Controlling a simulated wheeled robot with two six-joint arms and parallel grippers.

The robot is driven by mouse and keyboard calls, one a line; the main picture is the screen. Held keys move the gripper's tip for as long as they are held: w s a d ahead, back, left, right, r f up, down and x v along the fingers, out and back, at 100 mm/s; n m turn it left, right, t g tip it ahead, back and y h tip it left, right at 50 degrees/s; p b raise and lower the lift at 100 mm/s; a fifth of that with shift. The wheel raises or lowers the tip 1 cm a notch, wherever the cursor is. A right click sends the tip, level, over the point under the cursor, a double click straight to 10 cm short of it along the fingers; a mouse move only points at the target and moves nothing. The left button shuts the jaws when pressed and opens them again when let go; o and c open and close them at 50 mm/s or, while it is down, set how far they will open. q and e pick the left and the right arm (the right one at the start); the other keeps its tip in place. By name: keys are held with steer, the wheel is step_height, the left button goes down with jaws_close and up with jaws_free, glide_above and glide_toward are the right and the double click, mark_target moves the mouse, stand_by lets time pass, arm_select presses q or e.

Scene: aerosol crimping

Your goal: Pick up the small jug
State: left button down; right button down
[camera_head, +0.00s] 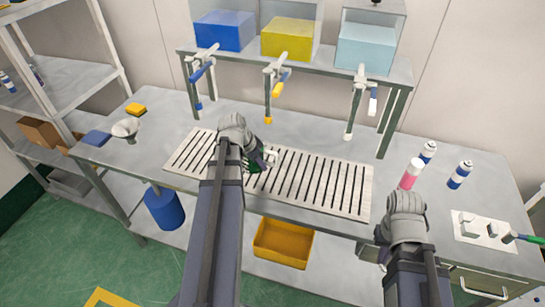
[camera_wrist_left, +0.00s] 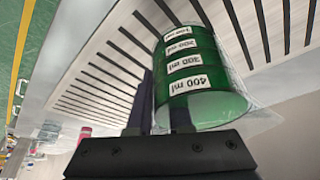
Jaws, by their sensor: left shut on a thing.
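The small jug (camera_wrist_left: 192,75) is green and see-through, with white labels from 400 ml at its near rim to smaller amounts further off. In the head view the jug (camera_head: 255,164) is mostly hidden by my left wrist, over the slatted rack (camera_head: 330,185). My left gripper (camera_wrist_left: 163,110) is shut on the jug's wall near the rim, with dark fingers on either side of it. In the head view my left gripper (camera_head: 262,160) is partly hidden by its own arm. My right gripper (camera_head: 385,240) is near the front edge at the right; its fingers cannot be made out.
Three taps hang under the blue (camera_head: 224,30), yellow (camera_head: 287,38) and pale blue (camera_head: 366,48) tanks behind the rack. A funnel (camera_head: 126,128) is at the left. A pink can (camera_head: 411,174), two blue-white cans (camera_head: 460,175) and a white fixture (camera_head: 482,230) are at the right.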

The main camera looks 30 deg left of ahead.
arm_select(q)
steer(key=s+a, duration=0.1)
steer(key=s, duration=0.2)
steer(key=s+a, duration=0.2)
steer(key=s, duration=0.2)
steer(key=s+a, duration=0.1)
steer(key=s, duration=0.2)
steer(key=shift+s+a, duration=0.25)
steer(key=shift+s, duration=0.15)
steer(key=shift+d, duration=0.1)
